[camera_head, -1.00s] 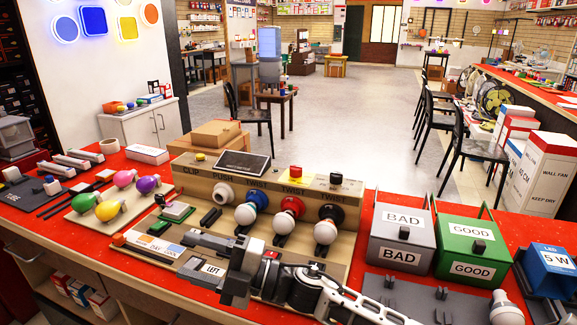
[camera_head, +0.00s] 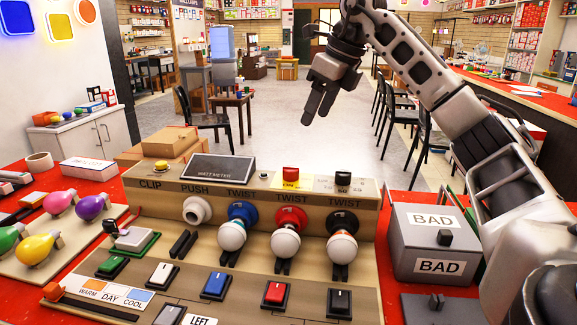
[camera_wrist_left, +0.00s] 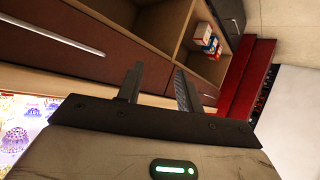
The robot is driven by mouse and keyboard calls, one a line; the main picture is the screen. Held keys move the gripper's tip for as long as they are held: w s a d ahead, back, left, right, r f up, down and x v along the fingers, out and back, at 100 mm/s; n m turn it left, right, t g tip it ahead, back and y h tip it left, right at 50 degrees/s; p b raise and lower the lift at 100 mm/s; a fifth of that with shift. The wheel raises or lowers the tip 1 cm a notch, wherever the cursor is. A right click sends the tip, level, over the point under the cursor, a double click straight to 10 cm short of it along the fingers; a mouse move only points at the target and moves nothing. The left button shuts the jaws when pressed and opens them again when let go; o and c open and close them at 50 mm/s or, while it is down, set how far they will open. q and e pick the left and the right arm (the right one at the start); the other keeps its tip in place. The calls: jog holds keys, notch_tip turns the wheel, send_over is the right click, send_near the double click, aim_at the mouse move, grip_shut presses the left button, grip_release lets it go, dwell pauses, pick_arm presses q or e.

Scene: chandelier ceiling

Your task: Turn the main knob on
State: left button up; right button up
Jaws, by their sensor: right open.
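The test panel (camera_head: 150,205) stands on the red counter. On its top edge are a red knob (camera_head: 290,174) on a yellow label reading "ON" and a black knob (camera_head: 342,180) on a pale label; I cannot tell from the lettering which one is the main knob. My right gripper (camera_head: 317,108) is raised beyond and above the panel, apart from both knobs, open and empty, fingers pointing down. My left gripper (camera_wrist_left: 158,82) shows only in the left wrist view, its two fingers apart with nothing between them, near the drawers and shelf below the counter.
White bulbs (camera_head: 285,244) sit in the twist sockets below the knobs. A row of switches (camera_head: 215,285) lies in front. The wattmeter (camera_head: 219,168) tilts up left of the red knob. A grey BAD box (camera_head: 418,216) stands right, near my right arm. Coloured bulbs (camera_head: 40,247) lie left.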

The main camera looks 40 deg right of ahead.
aim_at(292, 167)
jog(key=b+x, duration=0.1)
jog(key=x, duration=1.3)
jog(key=shift+w+a+f+b, duration=0.15)
jog(key=shift+w+f+b, duration=0.05)
jog(key=shift+b, duration=0.15)
jog(key=c, duration=1)
